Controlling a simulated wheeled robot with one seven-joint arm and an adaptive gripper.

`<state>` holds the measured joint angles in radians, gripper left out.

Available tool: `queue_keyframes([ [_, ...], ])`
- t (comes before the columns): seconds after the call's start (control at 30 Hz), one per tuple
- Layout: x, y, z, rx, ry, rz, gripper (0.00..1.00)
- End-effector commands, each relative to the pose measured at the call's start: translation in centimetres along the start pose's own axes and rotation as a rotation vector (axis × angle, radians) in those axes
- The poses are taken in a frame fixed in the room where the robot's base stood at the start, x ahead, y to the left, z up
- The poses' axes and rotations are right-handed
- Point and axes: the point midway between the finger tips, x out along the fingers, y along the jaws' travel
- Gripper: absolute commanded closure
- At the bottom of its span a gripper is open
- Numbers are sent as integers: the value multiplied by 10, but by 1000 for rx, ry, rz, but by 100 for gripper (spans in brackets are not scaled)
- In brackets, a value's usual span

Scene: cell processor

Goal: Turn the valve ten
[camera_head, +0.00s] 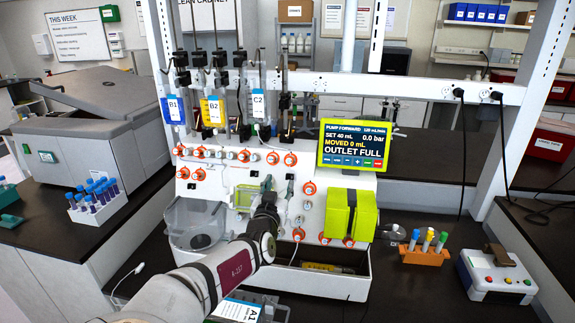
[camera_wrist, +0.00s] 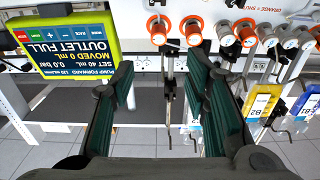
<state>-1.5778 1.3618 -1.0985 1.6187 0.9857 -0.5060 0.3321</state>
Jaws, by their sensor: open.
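The white cell processor panel (camera_head: 335,180) carries rows of small valve knobs, several with orange rings. I cannot read the valve numbers, so I cannot tell which is valve ten. In the head view my gripper (camera_head: 266,205) is in front of the panel's middle, its fingers partly hidden by my wrist. In the wrist view, which is upside down, my gripper (camera_wrist: 160,80) is open with nothing between its dark green fingers. An orange-ringed valve (camera_wrist: 158,30) and another orange-ringed valve (camera_wrist: 194,32) show beyond the fingertips, apart from them.
The screen (camera_head: 352,144) reads "MOVED 0 mL" and "OUTLET FULL". Bags B1 (camera_head: 173,109), B2 (camera_head: 213,111) and C2 (camera_head: 258,105) hang above the panel. A green pump block (camera_head: 351,214) sticks out at right. A clear bowl (camera_head: 195,226) stands at left.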

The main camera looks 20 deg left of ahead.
Motion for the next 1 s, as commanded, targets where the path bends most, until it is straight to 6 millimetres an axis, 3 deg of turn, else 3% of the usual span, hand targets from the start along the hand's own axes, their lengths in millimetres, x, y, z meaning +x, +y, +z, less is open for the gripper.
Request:
queue_keyframes([
  [0.7, 96, 2, 5, 1, -3, 1, 58],
  [1.0, 128, 3, 4, 1, -4, 3, 58],
])
